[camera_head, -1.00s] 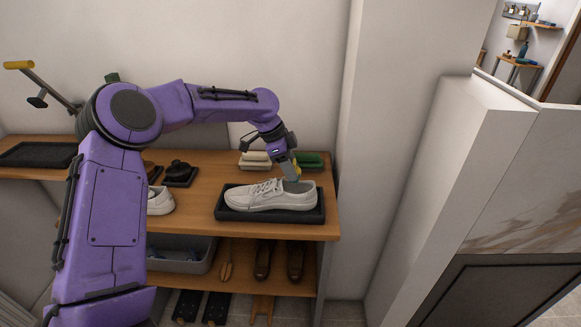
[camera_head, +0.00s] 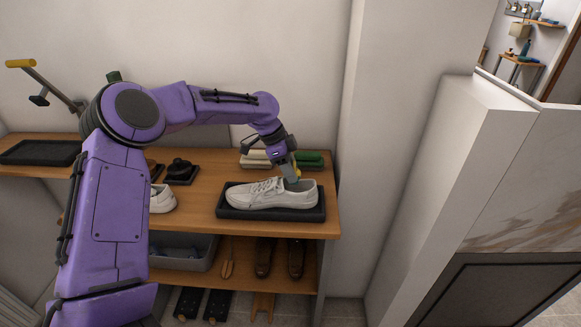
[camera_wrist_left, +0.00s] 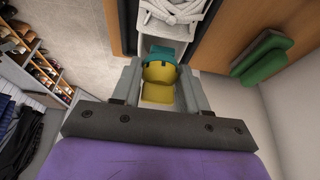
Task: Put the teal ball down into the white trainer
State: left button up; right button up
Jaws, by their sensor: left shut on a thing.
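The white trainer (camera_head: 258,194) lies in a black tray on the bench top, toe to the left and opening to the right. It also shows at the top of the left wrist view (camera_wrist_left: 178,12). My left gripper (camera_head: 293,180) points down at the trainer's opening, its tips at or just inside the collar. In the left wrist view, my left gripper (camera_wrist_left: 160,60) is shut on the teal ball (camera_wrist_left: 163,51). A yellow rounded part shows on the palm side of the teal; I cannot tell if it belongs to the ball. My right gripper is not in view.
The black tray (camera_head: 270,215) sits near the bench's right end. Green and cream brushes (camera_head: 309,159) lie behind it, close to the gripper. A second white shoe (camera_head: 162,199) stands to the left. A wall rises to the right. A grey bin (camera_head: 183,252) and brown shoes sit on the shelf below.

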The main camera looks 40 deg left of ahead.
pick_arm(q)
jog(key=shift+f+b, duration=0.4)
jog(key=shift+f, duration=0.75)
jog(key=o, duration=1)
jog(key=shift+r, duration=0.1)
jog(key=shift+r, duration=0.15)
notch_tip(320, 180, up, 9)
jog(key=p, duration=1)
